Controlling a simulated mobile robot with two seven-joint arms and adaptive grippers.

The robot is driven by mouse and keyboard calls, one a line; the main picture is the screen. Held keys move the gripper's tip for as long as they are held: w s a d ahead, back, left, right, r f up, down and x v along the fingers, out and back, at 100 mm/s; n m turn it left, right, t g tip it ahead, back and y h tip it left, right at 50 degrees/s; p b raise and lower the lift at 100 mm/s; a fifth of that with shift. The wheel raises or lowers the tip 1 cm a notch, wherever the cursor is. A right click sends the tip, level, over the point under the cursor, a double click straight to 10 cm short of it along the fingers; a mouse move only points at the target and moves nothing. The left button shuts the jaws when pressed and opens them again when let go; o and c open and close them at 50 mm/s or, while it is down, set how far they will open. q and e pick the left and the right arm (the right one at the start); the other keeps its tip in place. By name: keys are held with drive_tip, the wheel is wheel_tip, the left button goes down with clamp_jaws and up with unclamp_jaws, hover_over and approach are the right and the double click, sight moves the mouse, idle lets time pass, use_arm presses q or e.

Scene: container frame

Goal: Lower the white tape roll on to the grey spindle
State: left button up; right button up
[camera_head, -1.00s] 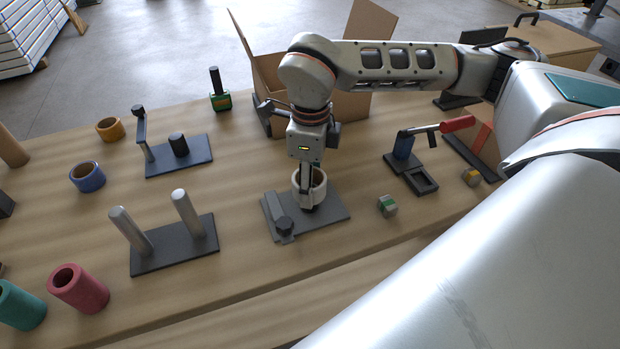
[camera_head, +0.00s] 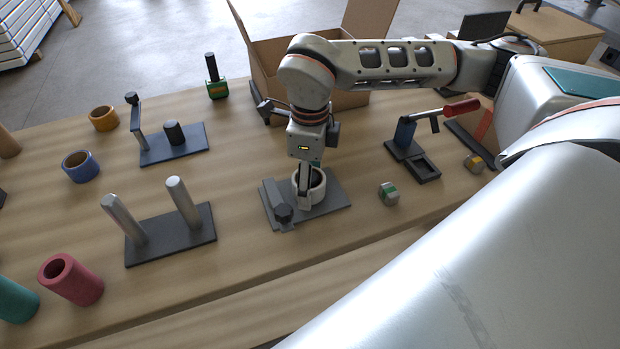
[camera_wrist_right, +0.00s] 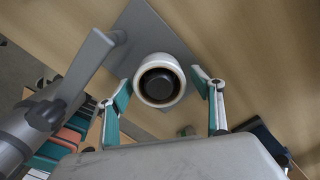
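The white tape roll (camera_head: 317,187) sits low at the grey base plate (camera_head: 335,207) in the head view. In the right wrist view the roll (camera_wrist_right: 160,80) appears as a white ring around the dark end of the spindle (camera_wrist_right: 158,83). My right gripper (camera_head: 310,185) is above the roll, pointing down. Its teal-padded fingers (camera_wrist_right: 163,88) stand on both sides of the roll, spread with small gaps to it. The near finger hides part of the roll in the head view. Whether the roll touches the plate is hard to see. My left gripper is not in view.
A two-post stand (camera_head: 170,240) is to the left. An open cardboard box (camera_head: 345,100) stands behind.

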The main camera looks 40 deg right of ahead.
wheel_tip(320, 180, up, 12)
idle(0.8)
idle(0.5)
